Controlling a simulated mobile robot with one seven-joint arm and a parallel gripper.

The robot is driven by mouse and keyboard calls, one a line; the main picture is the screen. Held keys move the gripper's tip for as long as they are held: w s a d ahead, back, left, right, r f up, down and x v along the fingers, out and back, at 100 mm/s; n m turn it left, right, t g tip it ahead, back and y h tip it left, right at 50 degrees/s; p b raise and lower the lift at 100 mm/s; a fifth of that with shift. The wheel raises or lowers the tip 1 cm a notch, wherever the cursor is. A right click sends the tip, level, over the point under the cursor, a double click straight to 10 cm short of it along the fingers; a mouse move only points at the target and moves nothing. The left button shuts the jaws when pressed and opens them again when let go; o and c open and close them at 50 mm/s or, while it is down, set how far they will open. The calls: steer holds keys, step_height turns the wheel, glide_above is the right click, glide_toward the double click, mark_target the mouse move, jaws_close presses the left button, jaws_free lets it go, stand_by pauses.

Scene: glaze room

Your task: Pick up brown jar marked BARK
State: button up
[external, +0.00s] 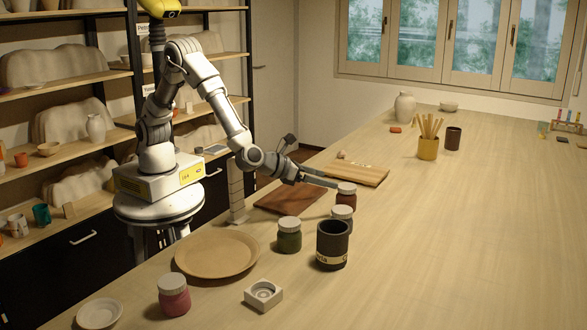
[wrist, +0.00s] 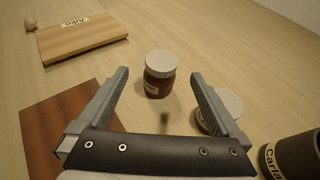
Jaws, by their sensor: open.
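A small brown jar (external: 346,198) with a pale lid stands upright on the long table, just beyond my gripper's tips in the external view. It also shows in the wrist view (wrist: 158,84), with a white label too small to read surely. My gripper (external: 324,182) is open, its fingers spread low over the table. In the wrist view the jar appears between and ahead of the fingertips, apart from them. Nothing is between the fingers.
Another lidded jar (wrist: 226,108) stands close by the right finger. A dark mug (external: 332,248) and a green jar (external: 289,240) are nearer the camera. A dark board (external: 280,198) and a wooden board (external: 355,174) lie around the gripper.

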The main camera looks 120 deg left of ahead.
mark_target(349, 187)
steer(key=p+x, duration=0.1)
steer(key=x, duration=1.1)
steer(key=shift+w+d+f, duration=0.1)
steer(key=shift+w+f, duration=0.1)
steer(key=shift+c, duration=0.2)
steer(key=shift+r, duration=0.1)
jaws_close()
